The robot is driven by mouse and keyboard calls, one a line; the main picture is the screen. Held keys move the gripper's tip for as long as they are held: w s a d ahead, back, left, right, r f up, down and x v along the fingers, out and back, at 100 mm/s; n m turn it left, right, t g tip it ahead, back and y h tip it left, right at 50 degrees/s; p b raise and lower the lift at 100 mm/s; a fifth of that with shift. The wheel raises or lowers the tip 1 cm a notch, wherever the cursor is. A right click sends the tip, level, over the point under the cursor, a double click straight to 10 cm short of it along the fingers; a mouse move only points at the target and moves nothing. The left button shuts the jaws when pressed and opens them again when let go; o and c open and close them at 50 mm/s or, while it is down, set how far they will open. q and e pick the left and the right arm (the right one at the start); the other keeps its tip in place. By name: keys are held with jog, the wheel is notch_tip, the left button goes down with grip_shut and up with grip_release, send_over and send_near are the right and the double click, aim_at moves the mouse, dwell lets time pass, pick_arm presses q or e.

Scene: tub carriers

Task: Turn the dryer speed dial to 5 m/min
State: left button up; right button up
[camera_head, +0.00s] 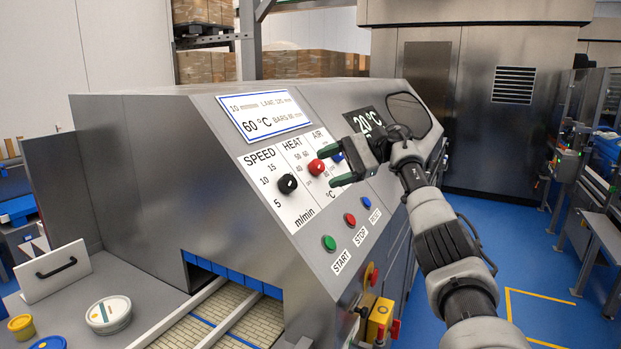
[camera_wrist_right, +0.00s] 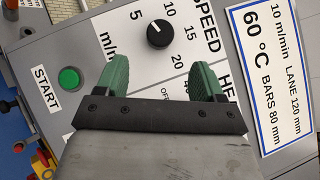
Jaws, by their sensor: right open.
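The black speed dial (camera_head: 288,184) is on the white SPEED panel of the dryer's sloped front. In the right wrist view the dial (camera_wrist_right: 160,33) has 5, 10, 15 and 20 around it. A small pale mark shows on its cap; its exact setting is too small to tell. My right gripper (camera_head: 329,166) is open and empty, with green fingers apart, in front of the panel and to the right of the dial in the head view. In the right wrist view the dial shows beyond and between the fingertips (camera_wrist_right: 158,72), not touched. My left gripper is not in view.
The red heat knob (camera_head: 316,167) and blue air knob (camera_head: 338,157) sit close to my right gripper. Green start (camera_head: 329,242), red stop (camera_head: 350,219) and blue reset buttons lie below. A belt (camera_head: 215,318) runs out of the dryer. Tubs (camera_head: 109,314) stand at the left.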

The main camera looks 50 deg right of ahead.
jog(key=shift+v, duration=1.15)
jog(key=shift+r, duration=0.1)
